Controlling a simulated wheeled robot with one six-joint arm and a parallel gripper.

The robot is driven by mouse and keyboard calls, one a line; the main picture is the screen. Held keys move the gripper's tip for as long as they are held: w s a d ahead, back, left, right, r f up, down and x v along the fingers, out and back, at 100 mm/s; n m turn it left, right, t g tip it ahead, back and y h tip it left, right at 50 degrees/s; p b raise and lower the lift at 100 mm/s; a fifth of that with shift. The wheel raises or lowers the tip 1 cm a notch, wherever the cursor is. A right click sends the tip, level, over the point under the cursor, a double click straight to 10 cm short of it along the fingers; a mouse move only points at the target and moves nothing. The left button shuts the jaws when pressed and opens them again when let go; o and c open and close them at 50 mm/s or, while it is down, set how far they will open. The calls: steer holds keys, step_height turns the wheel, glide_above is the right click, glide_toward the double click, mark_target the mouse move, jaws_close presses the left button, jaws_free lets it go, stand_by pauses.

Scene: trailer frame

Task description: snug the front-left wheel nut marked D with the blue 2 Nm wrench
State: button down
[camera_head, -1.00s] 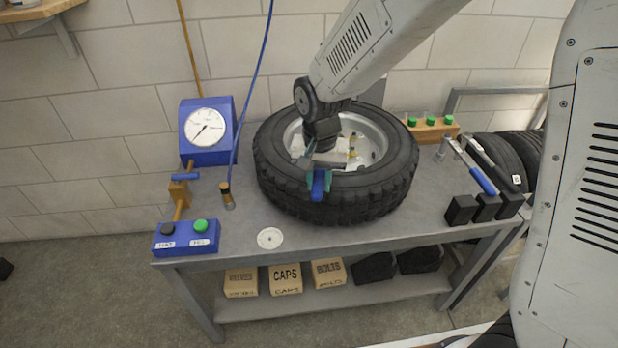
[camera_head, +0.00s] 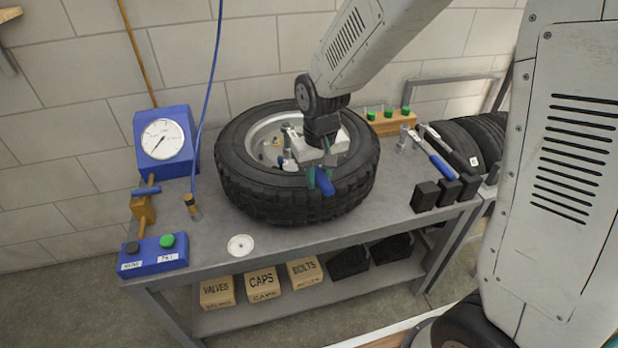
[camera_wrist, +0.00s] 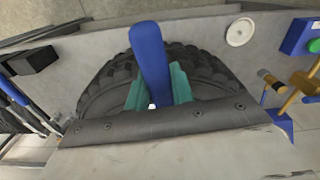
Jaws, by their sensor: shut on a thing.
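A dark-tyred wheel (camera_head: 357,172) lies flat on the workbench (camera_head: 215,250), its pale rim facing up. My gripper (camera_head: 318,180) is over the wheel's near right side. Its teal fingers are shut on a blue-handled wrench (camera_head: 325,186), whose handle sticks out toward the camera. The handle (camera_wrist: 149,55) also shows between the fingers (camera_wrist: 157,92) in the wrist view. The wrench's far end is partly hidden by my gripper; I cannot tell whether it touches a nut. Small fittings show inside the rim, but no letter D is readable.
Another blue-handled tool (camera_head: 440,166) rests in black holders (camera_head: 425,196) at right. A gauge box (camera_head: 163,140), a hose fitting (camera_head: 190,204) and a blue button box (camera_head: 153,254) stand at left. A white disc (camera_head: 240,245) lies at the front, with clear bench around it.

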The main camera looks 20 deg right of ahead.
steer(key=shift+w+d+n, duration=0.45)
steer(key=shift+d+n, duration=0.3)
steer(key=shift+d, duration=0.65)
steer(key=shift+w+d+n, duration=0.45)
steer(key=shift+d+n, duration=0.25)
steer(key=shift+d, duration=0.65)
steer(key=shift+w+d+n, duration=0.45)
steer(key=shift+d+n, duration=0.3)
steer(key=shift+d, duration=0.65)
steer(key=shift+w+d+n, duration=0.5)
steer(key=shift+d, duration=0.25)
steer(key=shift+w+d+n, duration=0.5)
steer(key=shift+d, duration=0.2)
steer(key=shift+s+a, duration=0.1)
steer(key=shift+s+a+m, duration=0.45)
steer(key=shift+a, duration=0.2)
steer(key=shift+s+a+m, duration=0.45)
steer(key=shift+a, duration=0.2)
steer(key=shift+a, duration=0.1)
